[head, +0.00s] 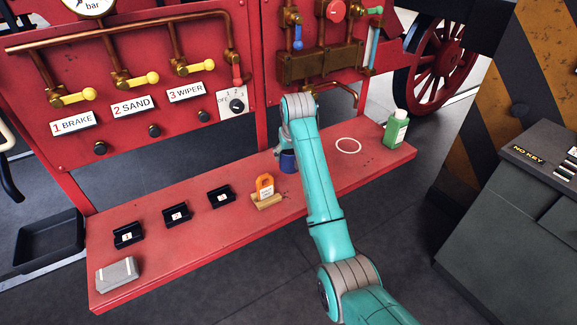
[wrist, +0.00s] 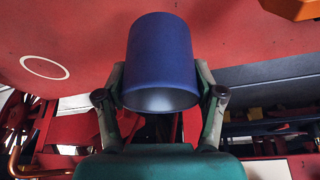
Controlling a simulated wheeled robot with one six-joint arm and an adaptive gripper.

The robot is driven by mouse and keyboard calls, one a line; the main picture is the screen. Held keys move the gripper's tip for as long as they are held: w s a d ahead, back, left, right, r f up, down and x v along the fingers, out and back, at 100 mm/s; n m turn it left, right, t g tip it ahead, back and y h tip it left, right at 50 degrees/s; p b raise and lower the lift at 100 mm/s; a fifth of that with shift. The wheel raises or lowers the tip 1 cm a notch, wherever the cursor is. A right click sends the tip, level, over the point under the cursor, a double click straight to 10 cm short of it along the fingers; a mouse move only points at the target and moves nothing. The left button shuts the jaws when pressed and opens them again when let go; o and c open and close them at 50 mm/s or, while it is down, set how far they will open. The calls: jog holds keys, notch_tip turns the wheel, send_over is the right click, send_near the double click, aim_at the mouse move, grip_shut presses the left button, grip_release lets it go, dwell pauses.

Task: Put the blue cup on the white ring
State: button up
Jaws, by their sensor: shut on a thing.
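The blue cup (head: 288,161) is on or just above the red bench, partly hidden behind my arm in the head view. In the wrist view the blue cup (wrist: 158,60) sits between the fingers of my gripper (wrist: 160,78), which is shut on it. In the head view my gripper (head: 280,152) is mostly hidden by the arm. Whether the cup touches the bench is unclear. The white ring (head: 348,145) lies flat and empty on the bench, right of the cup and apart from it. In the wrist view the white ring (wrist: 45,67) is at the left.
A green bottle (head: 396,128) stands right of the ring. An orange padlock-shaped tag on a wooden block (head: 266,200) is left of the cup. Several black holders (head: 221,197) and a grey box (head: 117,274) are further left. Valves and pipes (head: 305,68) rise behind the bench.

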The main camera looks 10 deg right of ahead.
aim_at(290, 165)
jog(key=shift+f, duration=2.35)
jog(key=o, duration=1.2)
jog(key=shift+f, duration=0.15)
